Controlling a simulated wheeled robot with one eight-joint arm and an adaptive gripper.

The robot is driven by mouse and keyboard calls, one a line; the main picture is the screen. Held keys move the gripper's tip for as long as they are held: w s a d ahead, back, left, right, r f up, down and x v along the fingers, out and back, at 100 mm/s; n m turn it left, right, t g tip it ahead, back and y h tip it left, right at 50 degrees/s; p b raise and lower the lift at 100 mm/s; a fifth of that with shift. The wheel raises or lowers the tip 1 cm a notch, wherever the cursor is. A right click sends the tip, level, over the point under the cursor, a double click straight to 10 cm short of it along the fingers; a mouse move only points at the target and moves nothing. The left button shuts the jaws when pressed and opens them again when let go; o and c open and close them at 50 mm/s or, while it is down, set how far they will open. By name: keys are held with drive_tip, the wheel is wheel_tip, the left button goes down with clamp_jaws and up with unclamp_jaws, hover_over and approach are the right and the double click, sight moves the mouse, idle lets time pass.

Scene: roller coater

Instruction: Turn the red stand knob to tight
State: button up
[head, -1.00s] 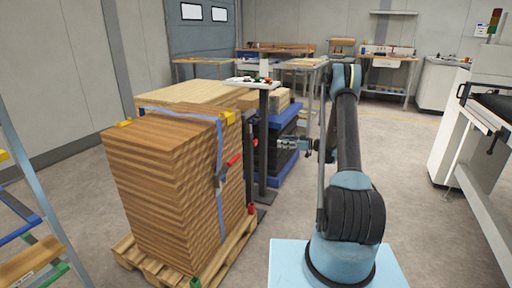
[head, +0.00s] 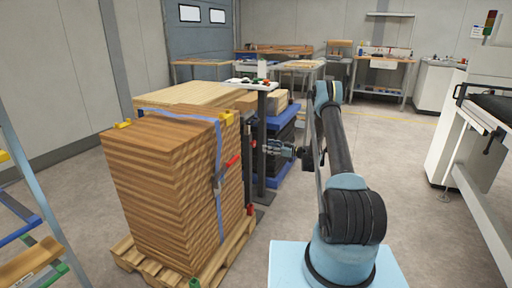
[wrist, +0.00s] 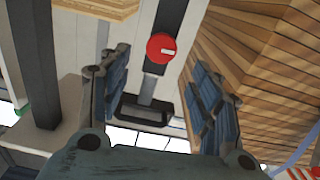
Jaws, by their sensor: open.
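The red stand knob (wrist: 161,47) is round with a short white mark on its right half. It sits on a dark upright post (wrist: 170,30) in the wrist view. My gripper (wrist: 159,72) is open, with one finger left and one right of the knob's line; the knob appears beyond the fingertips, apart from them. In the head view my gripper (head: 276,148) points left at the stand beside the wood stack. I cannot clearly make out the knob in the head view.
A strapped wood stack (head: 160,190) on a pallet (head: 232,252) is close left of the stand. A small raised top (head: 252,84) with items stands above a dark column (head: 262,135). A ladder (head: 35,215) is at far left.

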sight(255, 143)
drive_tip(key=x, duration=0.8)
drive_tip(key=shift+w+a, duration=0.1)
drive_tip(key=shift+a, duration=0.2)
drive_tip(key=c, duration=1)
